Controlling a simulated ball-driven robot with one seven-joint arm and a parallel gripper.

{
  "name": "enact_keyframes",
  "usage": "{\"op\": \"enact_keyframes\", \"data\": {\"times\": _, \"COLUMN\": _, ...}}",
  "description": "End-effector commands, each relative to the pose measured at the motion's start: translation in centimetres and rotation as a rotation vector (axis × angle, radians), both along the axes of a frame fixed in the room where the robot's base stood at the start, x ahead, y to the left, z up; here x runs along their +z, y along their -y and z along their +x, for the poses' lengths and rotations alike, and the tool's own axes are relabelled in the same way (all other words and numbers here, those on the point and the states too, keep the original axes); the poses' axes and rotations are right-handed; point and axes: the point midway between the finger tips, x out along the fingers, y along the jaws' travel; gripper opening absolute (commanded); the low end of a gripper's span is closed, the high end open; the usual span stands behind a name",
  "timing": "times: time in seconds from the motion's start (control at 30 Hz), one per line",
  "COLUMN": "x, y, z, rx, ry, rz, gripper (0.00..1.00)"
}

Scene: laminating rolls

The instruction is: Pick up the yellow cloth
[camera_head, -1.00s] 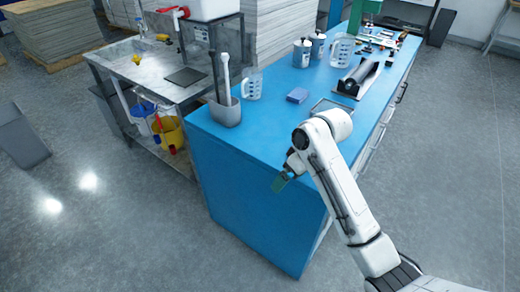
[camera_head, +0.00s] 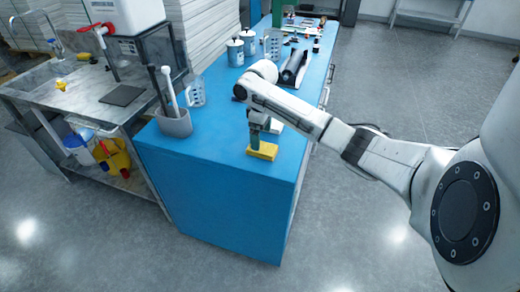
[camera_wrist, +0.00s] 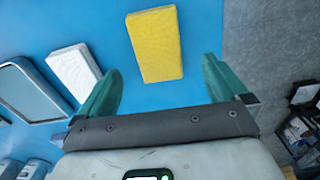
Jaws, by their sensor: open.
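The yellow cloth (camera_head: 263,152) is a folded rectangular block lying on the blue counter (camera_head: 228,146) near its front end. In the wrist view the cloth (camera_wrist: 155,43) sits at the upper middle, with its lower end between the two green fingertips in the picture. My gripper (camera_head: 259,134) points down over the cloth, and its spread fingers (camera_wrist: 160,72) hold nothing. I cannot tell how large the gap between fingertips and cloth is. A white folded cloth (camera_wrist: 75,72) lies to the left of the yellow one.
A grey-rimmed tray (camera_wrist: 32,91) lies left of the white cloth. A grey holder with upright tools (camera_head: 174,122) and a clear measuring jug (camera_head: 194,91) stand at the counter's left side. Tins (camera_head: 235,53) and a black roller (camera_head: 294,67) are farther back. The counter's right edge is close.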

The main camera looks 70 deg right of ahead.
Motion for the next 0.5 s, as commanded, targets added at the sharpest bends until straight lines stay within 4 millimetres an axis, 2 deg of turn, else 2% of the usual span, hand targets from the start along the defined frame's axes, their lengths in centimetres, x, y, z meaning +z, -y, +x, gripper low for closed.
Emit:
{"op": "enact_keyframes", "data": {"times": 0.17, "x": -1.1, "y": 0.1, "z": -0.1, "rx": -0.001, "ry": -0.001, "rz": 0.000, "gripper": 1.00}}
{"op": "enact_keyframes", "data": {"times": 0.5, "x": -5.4, "y": 0.2, "z": -0.2, "rx": 0.000, "ry": 0.000, "rz": -0.002, "gripper": 1.00}}
